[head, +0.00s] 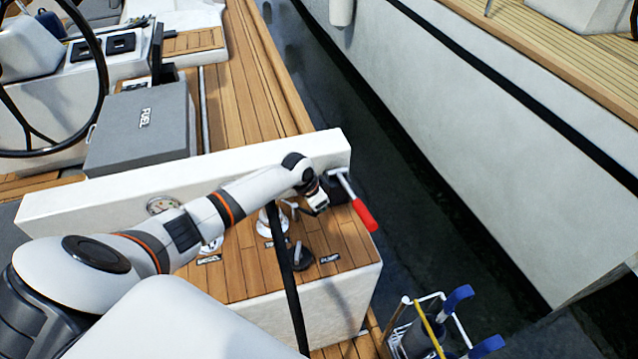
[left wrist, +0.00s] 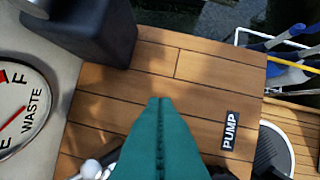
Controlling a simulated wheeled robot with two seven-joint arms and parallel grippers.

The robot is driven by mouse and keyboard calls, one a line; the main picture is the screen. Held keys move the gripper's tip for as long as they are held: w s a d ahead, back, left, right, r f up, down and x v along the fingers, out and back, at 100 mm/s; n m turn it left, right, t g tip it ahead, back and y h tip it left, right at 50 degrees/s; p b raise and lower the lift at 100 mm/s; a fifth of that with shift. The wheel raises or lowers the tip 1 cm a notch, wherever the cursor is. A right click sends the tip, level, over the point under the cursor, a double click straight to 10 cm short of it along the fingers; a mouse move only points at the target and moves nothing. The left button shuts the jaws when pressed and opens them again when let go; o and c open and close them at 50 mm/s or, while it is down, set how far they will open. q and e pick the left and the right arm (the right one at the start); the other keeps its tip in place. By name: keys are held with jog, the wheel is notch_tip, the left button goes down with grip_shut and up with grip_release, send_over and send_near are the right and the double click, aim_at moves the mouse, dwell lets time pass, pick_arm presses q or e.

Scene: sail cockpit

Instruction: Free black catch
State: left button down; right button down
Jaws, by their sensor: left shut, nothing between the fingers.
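No part is labelled as the black catch. The black block (head: 337,192) at the end of the white coaming carries a metal lever with a red grip (head: 365,216); a black block (left wrist: 92,30) fills the upper left of the left wrist view. A black fitting (head: 300,257) stands by the PUMP label on the wooden top. My left gripper (head: 318,202) is beside the black block in the head view. Its teal fingers (left wrist: 158,102) are shut and empty, over bare planks in the left wrist view. My right gripper is out of view.
The wooden console top (head: 235,275) also carries a metal fitting (head: 272,222). A WASTE gauge (left wrist: 22,110) is on the left wall. A long black bar (head: 288,290) crosses in front. A rack with blue-handled tools (head: 455,298) stands right. Water and another hull (head: 470,150) lie beyond.

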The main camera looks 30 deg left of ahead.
pick_arm(q)
jog(key=shift+s+m+h, duration=0.3)
jog(key=shift+s+m, duration=0.45)
jog(key=shift+m, duration=0.15)
jog(key=s+m, duration=0.1)
jog(key=s+m+g, duration=0.1)
jog(key=m, duration=0.1)
jog(key=shift+s+a+m+h+b, duration=0.15)
jog(key=shift+m+h+b, duration=0.15)
jog(key=shift+h+b, duration=0.1)
jog(key=shift+s+d+p, duration=0.35)
jog(key=shift+d+p, duration=0.25)
jog(key=shift+d, duration=0.15)
jog(key=shift+r, duration=0.15)
